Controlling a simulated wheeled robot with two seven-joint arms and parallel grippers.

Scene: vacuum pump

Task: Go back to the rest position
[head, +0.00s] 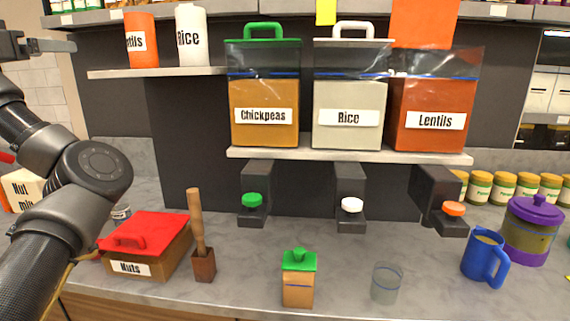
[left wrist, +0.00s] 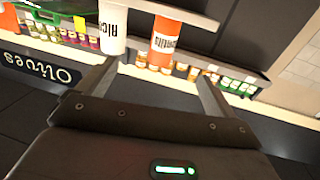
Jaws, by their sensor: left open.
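My left gripper (head: 52,45) is raised at the upper left of the head view, to the left of the upper shelf. Its arm comes up along the left edge. In the left wrist view its two fingers (left wrist: 156,72) stand wide apart with nothing between them. Beyond them are a white Rice container (left wrist: 115,28) and an orange Lentils container (left wrist: 163,42), apart from the fingers. The same Rice container (head: 191,36) and Lentils container (head: 141,40) stand on the shelf in the head view. My right gripper is in neither view.
Chickpeas (head: 263,98), Rice (head: 349,104) and Lentils (head: 434,112) dispensers stand above the counter. On it are a red-lidded Nuts box (head: 150,240), a wooden pestle (head: 197,222), a green-lidded jar (head: 298,280), a glass (head: 386,284), a blue mug (head: 482,257) and a purple-lidded jar (head: 531,230).

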